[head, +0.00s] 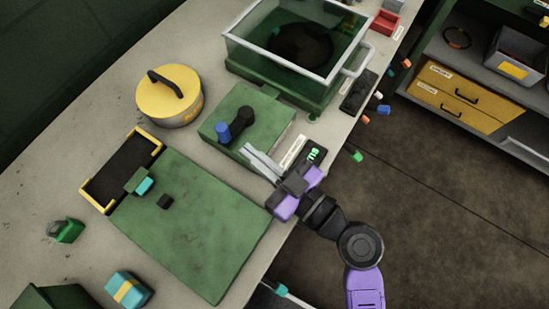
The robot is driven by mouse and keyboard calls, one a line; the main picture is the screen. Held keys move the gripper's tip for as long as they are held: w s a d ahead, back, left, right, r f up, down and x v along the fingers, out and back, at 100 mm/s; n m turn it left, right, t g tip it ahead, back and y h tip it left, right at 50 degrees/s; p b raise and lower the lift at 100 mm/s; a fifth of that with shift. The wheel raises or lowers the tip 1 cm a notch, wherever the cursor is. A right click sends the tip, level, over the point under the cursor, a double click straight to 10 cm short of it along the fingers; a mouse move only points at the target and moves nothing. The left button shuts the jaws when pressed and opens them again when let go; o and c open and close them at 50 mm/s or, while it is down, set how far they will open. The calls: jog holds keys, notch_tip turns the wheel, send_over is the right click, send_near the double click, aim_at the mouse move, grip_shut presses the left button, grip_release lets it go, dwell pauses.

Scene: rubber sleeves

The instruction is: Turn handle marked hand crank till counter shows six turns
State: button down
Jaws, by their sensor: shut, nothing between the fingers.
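A green box (270,117) stands on the bench at the middle of the head view. On its top is a crank with a black arm (241,119) and a blue knob (222,132) at its left end. A white label strip (293,152) lies at the box's front right; its text is too small to read. Beside it is a small display with green marks (314,154), perhaps the counter, too small to read. My gripper (250,150) is shut and empty, its grey fingers close to the box's front edge and apart from the knob.
A green tray with a clear-walled cover (237,47) stands behind the box. A yellow round lidded pot (170,98) is at left. A green board (205,225) lies in front. Shelves with yellow drawers (440,97) stand across the floor.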

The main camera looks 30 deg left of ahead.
aim_at(226, 138)
jog(key=shift+p+x, duration=0.55)
jog(key=shift+x, duration=1.3)
jog(key=shift+s+a+f+b, duration=0.1)
jog(key=shift+a+f+b, duration=0.15)
jog(key=shift+b, duration=0.45)
jog(key=shift+s+a+r+b, duration=0.1)
jog(key=shift+a+r+b, duration=0.05)
jog(key=shift+a+b, duration=0.2)
jog(key=shift+d, duration=0.1)
